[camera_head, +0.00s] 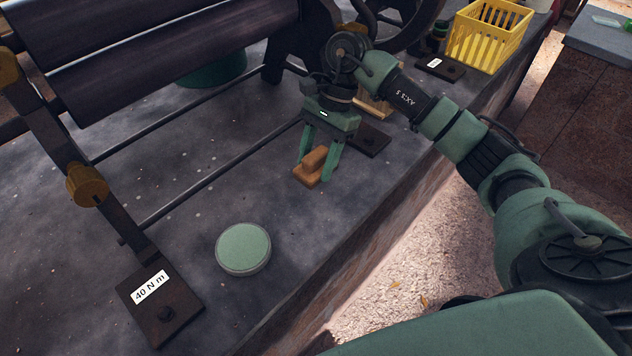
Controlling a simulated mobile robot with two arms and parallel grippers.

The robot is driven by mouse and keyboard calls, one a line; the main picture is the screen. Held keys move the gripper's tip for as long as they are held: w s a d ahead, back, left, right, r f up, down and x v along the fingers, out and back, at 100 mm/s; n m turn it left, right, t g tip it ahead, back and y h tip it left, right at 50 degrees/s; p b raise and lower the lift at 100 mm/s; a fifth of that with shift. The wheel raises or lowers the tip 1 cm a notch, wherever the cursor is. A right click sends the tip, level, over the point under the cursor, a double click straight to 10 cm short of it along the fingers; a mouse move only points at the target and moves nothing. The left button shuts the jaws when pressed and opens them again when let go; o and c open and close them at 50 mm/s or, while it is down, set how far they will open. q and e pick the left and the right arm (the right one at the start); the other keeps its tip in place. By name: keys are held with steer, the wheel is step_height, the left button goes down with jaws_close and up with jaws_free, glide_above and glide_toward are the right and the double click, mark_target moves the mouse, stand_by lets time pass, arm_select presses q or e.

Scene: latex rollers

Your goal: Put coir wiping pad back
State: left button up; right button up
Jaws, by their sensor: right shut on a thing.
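The coir wiping pad (306,177) looks like a small orange-brown block with a raised grip on top. My right gripper (321,168) reaches down over it, with its two green fingers on either side of the raised grip, shut on it. The pad is at or just above the grey slab top; I cannot tell if it touches. My left gripper is not in view.
A round green-topped tin (243,249) stands on the slab (215,207) near the front edge. The roller machine (180,50) fills the upper left, with a foot plate labelled 40 N m (160,303). A wooden item (372,104) is partly hidden behind my gripper. A yellow crate (487,37) stands farther back.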

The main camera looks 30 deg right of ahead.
mark_target(312, 199)
step_height(312, 199, down, 8)
steer(key=shift+r+p, duration=0.25)
steer(key=shift+p, duration=0.2)
steer(key=shift+f, duration=0.3)
steer(key=shift+f+b, duration=0.2)
steer(key=shift+b, duration=0.1)
steer(key=o, duration=1.2)
steer(key=shift+r, duration=0.1)
